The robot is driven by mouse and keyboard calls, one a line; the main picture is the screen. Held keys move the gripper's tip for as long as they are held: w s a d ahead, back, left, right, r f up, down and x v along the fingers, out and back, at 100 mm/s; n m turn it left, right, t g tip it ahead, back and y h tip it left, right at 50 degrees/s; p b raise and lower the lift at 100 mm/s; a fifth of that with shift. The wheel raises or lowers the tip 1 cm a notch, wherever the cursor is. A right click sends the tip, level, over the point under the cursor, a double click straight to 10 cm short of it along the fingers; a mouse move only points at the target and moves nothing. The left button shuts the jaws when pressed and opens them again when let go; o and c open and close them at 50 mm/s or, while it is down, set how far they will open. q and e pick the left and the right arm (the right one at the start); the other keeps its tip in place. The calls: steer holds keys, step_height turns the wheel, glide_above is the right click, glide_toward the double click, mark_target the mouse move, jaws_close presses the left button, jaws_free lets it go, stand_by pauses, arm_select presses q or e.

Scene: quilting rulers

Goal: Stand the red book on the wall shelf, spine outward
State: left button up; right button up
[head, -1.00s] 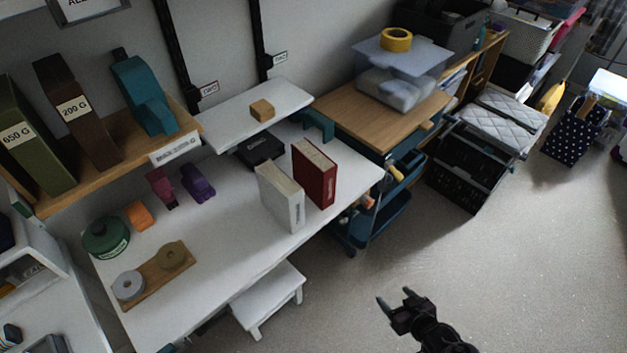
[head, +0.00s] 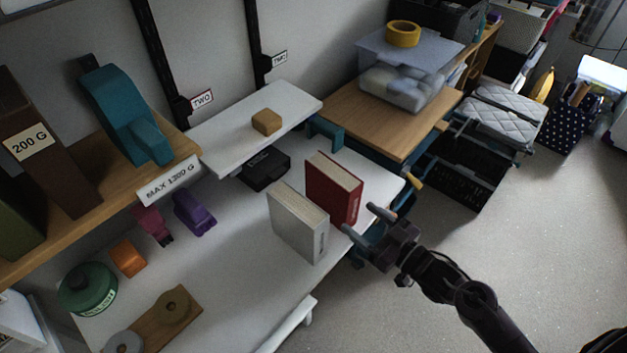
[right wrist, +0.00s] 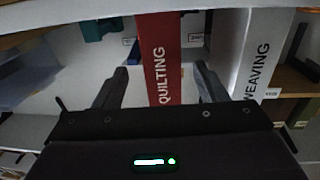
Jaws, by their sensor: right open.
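The red book (head: 334,189) stands upright on the white table, beside a white book (head: 298,222) to its left. In the right wrist view the red book (right wrist: 159,58) shows its spine, lettered QUILTING, between my fingers. My right gripper (head: 362,222) is open, just in front of the red book's spine side, and holds nothing. The white wall shelf (head: 262,118) is above the table at the back, with a small wooden block (head: 267,122) on it. My left gripper is not in view.
The white book, lettered WEAVING (right wrist: 258,58), stands close beside the red one. A black box (head: 265,169) sits under the wall shelf. A wooden shelf (head: 180,150) at left holds labelled weights. The wall shelf is clear either side of the block.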

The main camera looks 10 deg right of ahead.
mark_target(354, 211)
steer(key=shift+w+a+r, duration=0.15)
steer(key=shift+w+a, duration=0.1)
steer(key=shift+w, duration=0.05)
steer(key=shift+w+a+r, duration=0.1)
steer(key=shift+w+a, duration=0.1)
steer(key=shift+w, duration=0.05)
steer(key=shift+x, duration=1.2)
steer(key=x, duration=0.1)
steer(key=p+x, duration=0.1)
steer(key=x, duration=0.1)
steer(key=shift+w+a+r, duration=0.2)
steer(key=shift+w, duration=0.1)
steer(key=shift+w+a, duration=0.25)
steer(key=shift+w, duration=0.05)
steer(key=shift+f, duration=0.1)
steer(key=c, duration=1.2)
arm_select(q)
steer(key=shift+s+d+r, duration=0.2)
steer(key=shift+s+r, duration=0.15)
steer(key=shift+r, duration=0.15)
arm_select(e)
steer(key=shift+c, duration=0.5)
